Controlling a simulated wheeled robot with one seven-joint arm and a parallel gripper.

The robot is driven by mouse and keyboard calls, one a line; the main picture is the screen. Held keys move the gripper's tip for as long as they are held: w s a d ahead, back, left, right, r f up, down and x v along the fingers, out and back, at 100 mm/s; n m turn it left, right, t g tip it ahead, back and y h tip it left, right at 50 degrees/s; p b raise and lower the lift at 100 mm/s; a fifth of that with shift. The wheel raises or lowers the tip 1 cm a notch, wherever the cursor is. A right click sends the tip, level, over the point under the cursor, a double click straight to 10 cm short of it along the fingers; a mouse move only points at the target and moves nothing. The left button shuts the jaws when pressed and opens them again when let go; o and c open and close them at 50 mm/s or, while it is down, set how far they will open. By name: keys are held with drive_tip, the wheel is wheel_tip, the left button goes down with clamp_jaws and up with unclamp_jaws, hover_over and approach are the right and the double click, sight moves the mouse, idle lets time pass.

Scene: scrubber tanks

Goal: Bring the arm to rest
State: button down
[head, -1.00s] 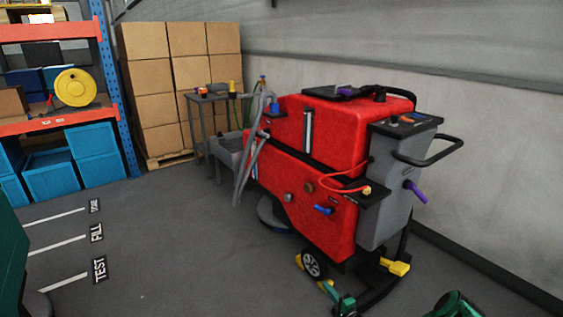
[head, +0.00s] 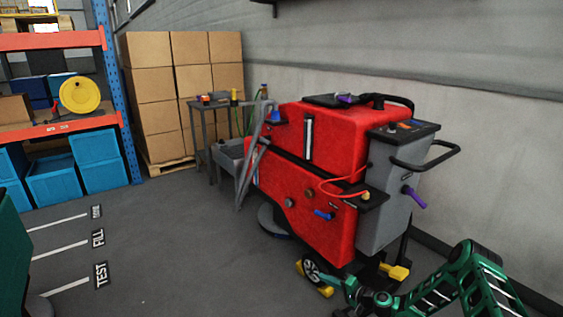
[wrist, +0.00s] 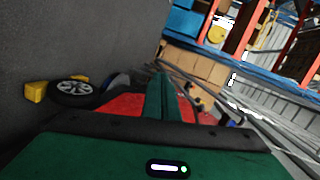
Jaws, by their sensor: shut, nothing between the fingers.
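My gripper (wrist: 163,84) shows in the wrist view as green fingers pressed together, with nothing between them. The red scrubber machine (head: 300,192) stands right of centre in the head view. It also shows in the wrist view (wrist: 110,108), partly hidden behind my gripper. My green arm enters the head view at lower right, bent in a raised elbow. Its far end is low beside the machine's wheel (head: 312,272). The fingertips are hard to make out there, and I cannot tell whether they touch the machine.
Stacked cardboard boxes (head: 155,85) and a small grey table (head: 208,104) stand behind the machine. A shelf rack (head: 105,60) with blue bins (head: 52,180) is at left. A wall runs along the right. The floor (head: 170,245) at centre left, beside the painted labels, is clear.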

drive_tip(key=s+d+r+n+g+h, duration=0.25)
drive_tip(key=s+d+r, duration=0.4)
drive_tip(key=r, duration=0.45)
drive_tip(key=s+d+r+n+g+h, duration=0.1)
drive_tip(key=s+d+r+g+h, duration=0.2)
drive_tip(key=s+d+r, duration=0.6)
drive_tip(key=s+d+r+n+g+h, duration=0.25)
drive_tip(key=s+r, duration=0.25)
drive_tip(key=r, duration=0.8)
drive_tip(key=s+d+r+m+g+h, duration=0.1)
drive_tip(key=s+d+r, duration=0.1)
drive_tip(key=s+r, duration=0.45)
drive_tip(key=s+d+r+m+g+h, duration=0.1)
drive_tip(key=s+d+r+m+h, duration=0.2)
drive_tip(key=s, duration=0.6)
drive_tip(key=s+r, duration=0.2)
drive_tip(key=s, duration=0.7)
drive_tip(key=s+r+m+y, duration=0.1)
drive_tip(key=s+r, duration=0.1)
drive_tip(key=s, duration=0.7)
drive_tip(key=shift+s+a+m+g, duration=0.25)
drive_tip(key=shift+a+m+g, duration=0.05)
drive_tip(key=shift+g, duration=0.1)
